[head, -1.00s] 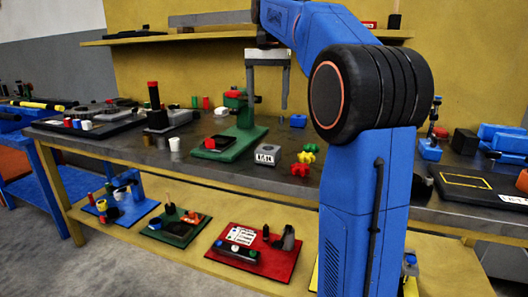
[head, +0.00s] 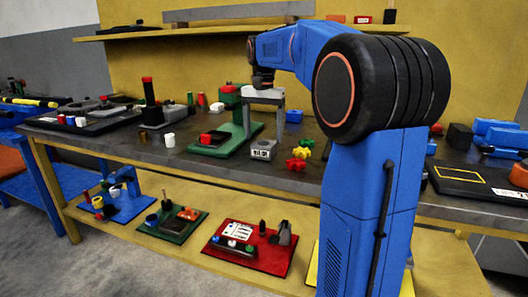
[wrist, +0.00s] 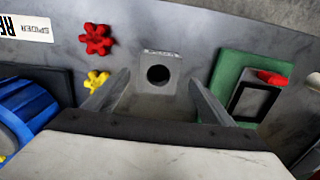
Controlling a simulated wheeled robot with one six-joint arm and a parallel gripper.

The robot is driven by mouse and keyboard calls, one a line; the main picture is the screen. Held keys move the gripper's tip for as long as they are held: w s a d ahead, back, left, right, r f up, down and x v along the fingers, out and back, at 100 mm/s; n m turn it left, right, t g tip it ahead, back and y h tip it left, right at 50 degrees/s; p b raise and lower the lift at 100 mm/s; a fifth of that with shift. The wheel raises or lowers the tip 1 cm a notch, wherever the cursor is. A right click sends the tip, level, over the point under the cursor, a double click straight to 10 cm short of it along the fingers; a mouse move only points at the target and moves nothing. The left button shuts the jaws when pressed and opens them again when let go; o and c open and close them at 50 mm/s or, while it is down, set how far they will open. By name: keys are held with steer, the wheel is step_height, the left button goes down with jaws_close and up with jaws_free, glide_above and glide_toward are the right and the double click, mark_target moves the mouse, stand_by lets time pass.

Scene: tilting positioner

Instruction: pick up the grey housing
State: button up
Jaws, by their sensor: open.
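The grey housing (head: 262,150) is a small block with a label on its front face, standing on the dark workbench. In the wrist view the housing (wrist: 158,92) shows a round dark hole in its top and lies between and a little beyond my fingers. My gripper (head: 264,122) points down just above the housing in the head view. In the wrist view my gripper (wrist: 160,98) has its two fingers apart, one on each side of the housing. I cannot tell whether the fingertips reach down beside it.
A green fixture (head: 238,135) with a red part stands close to the left of the housing. Red and yellow star-shaped parts (head: 299,158) lie close on its right. A blue box (head: 294,116) is behind. The bench front edge is near.

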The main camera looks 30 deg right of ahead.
mark_target(264, 144)
steer(key=shift+s+d+f, duration=0.1)
steer(key=shift+f, duration=2.15)
steer(key=shift+r, duration=0.1)
jaws_close()
